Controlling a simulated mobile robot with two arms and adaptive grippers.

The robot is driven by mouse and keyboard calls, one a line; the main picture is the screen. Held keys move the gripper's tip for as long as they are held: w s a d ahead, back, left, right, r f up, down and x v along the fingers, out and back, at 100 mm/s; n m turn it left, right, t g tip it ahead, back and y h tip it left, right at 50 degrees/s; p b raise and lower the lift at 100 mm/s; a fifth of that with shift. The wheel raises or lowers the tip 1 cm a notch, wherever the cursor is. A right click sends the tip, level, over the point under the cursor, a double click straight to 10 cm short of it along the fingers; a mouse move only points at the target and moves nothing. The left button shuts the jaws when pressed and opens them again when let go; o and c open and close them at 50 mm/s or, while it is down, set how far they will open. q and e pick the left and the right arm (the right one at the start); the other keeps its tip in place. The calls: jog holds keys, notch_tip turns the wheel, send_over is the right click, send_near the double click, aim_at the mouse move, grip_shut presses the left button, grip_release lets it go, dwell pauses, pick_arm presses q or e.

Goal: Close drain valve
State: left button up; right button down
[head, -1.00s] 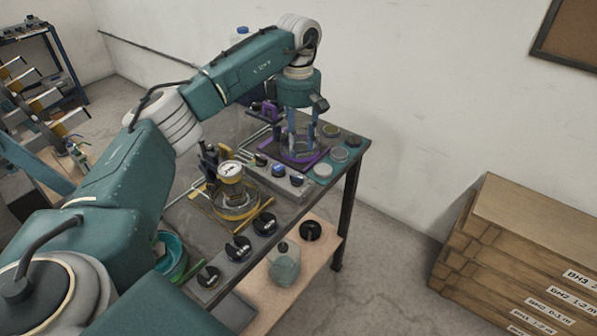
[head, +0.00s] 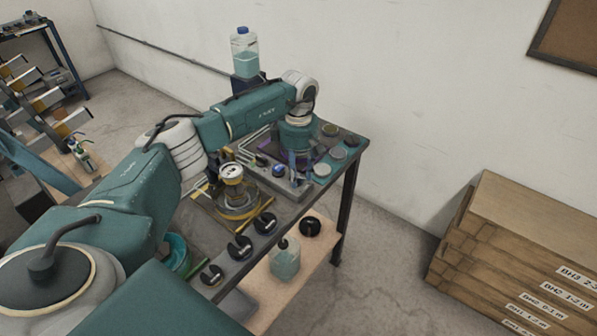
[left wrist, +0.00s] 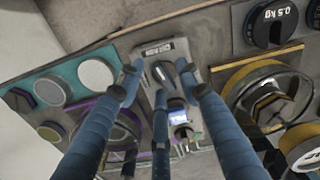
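A grey valve panel (head: 287,190) lies on the bench, partly hidden by my left arm and gripper. In the left wrist view, a dark valve lever (left wrist: 183,67) sits beside a small label at the panel's end; the label's print is too small to read surely. My left gripper (head: 296,170) is low over the panel's right part. In the left wrist view the gripper (left wrist: 167,82) is open, with blue fingers spread on either side of the lever. I cannot tell whether they touch it. My right gripper is out of view.
A round brass-coloured device with a dial gauge (head: 232,174) stands left of the panel. Black weights (head: 265,224) line the front edge. A water bottle (head: 244,52) stands behind. Wooden boxes (head: 520,240) are at right.

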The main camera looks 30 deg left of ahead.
pick_arm(q)
grip_shut()
jog(key=shift+n, duration=0.4)
jog(key=n+b, duration=0.1)
jog(key=n, duration=0.1)
jog(key=shift+w+a+n, duration=0.1)
jog(key=shift+n, duration=0.3)
jog(key=n+b, duration=0.1)
jog(key=n, duration=0.2)
jog(key=shift+a+n, duration=0.1)
jog(key=shift+n, duration=0.2)
jog(key=n, duration=0.3)
jog(key=shift+a+n+b, duration=0.1)
jog(key=shift+n+b, duration=0.2)
jog(key=shift+b, duration=0.05)
jog(key=shift+a+n, duration=0.1)
jog(key=shift+n, duration=2.1)
jog(key=shift+r, duration=0.1)
